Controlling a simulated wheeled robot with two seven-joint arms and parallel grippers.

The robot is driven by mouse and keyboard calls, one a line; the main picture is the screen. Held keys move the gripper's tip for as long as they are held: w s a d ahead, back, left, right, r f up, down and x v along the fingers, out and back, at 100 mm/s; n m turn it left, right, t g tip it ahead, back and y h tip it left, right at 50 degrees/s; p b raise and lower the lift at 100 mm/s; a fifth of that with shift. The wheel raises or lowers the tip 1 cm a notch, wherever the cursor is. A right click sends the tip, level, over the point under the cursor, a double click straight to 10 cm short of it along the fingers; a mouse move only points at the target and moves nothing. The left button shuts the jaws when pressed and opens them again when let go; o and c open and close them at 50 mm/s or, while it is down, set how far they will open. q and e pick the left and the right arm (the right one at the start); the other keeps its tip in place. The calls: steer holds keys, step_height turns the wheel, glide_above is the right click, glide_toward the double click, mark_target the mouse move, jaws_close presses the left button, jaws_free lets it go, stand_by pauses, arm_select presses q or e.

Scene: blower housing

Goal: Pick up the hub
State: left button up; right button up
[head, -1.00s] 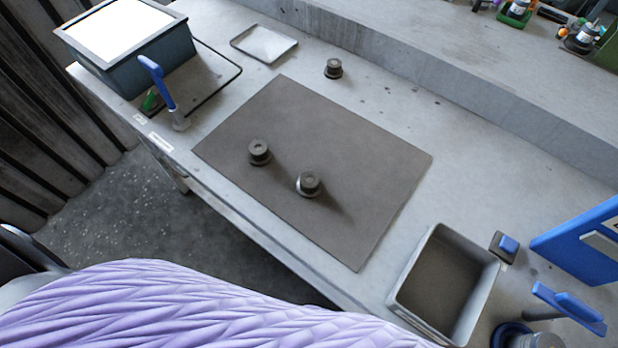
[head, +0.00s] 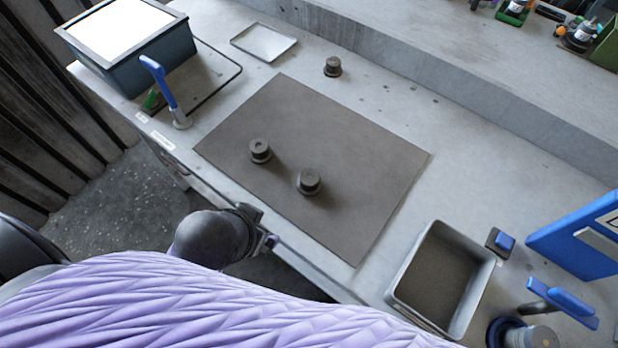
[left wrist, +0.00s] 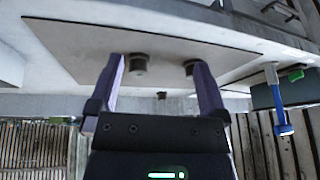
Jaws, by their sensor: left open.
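Three dark, round, stepped parts show in the head view, and I cannot tell for certain which is the hub. One part (head: 260,151) and another (head: 309,182) stand on the brown-grey mat (head: 350,140); a third (head: 333,67) stands on the bench behind it. In the left wrist view, two dark parts (left wrist: 139,65) and (left wrist: 190,66) show near the fingertips, apart from them. My left gripper (left wrist: 159,63) is open and empty. In the head view it (head: 270,241) is at the bench's front edge, short of the mat. My right gripper is out of view.
A grey open bin (head: 398,294) stands right of the mat, with a blue-handled tool (head: 565,303) and blue panel (head: 580,243) beyond. A teal box (head: 150,62), blue-handled tool (head: 160,85) and shallow tray (head: 264,42) are at left. The mat around the parts is clear.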

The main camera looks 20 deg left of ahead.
arm_select(q)
steer(key=w+d+r+m+t, duration=0.3)
steer(key=w+r+m+t, duration=0.2)
steer(key=w+r+t, duration=0.95)
steer(key=w+d+r+m+h, duration=0.2)
steer(key=d+r+m+h, duration=0.5)
steer(key=d+m+h, duration=0.45)
steer(key=s+d+f+m+g+h, duration=0.15)
steer(key=d+m+g+h, duration=0.5)
steer(key=m, duration=0.65)
steer(key=m+g+y, duration=1.2)
steer(key=g+y, duration=0.1)
steer(key=y, duration=0.4)
glide_above(309, 176)
steer(key=shift+n, duration=0.25)
steer(key=f, duration=1.7)
steer(key=shift+s+d+f, duration=0.25)
steer(key=shift+d, duration=0.15)
steer(key=shift+y, duration=0.4)
steer(key=f, duration=0.3)
steer(key=f+b, duration=0.1)
steer(key=f, duration=0.2)
steer(key=f+b, duration=0.1)
steer(key=f, duration=0.2)
steer(key=shift+w+a+f, duration=0.15)
steer(key=shift+a+f, duration=0.2)
steer(key=shift+f, duration=0.05)
steer(key=shift+r, duration=0.1)
jaws_close()
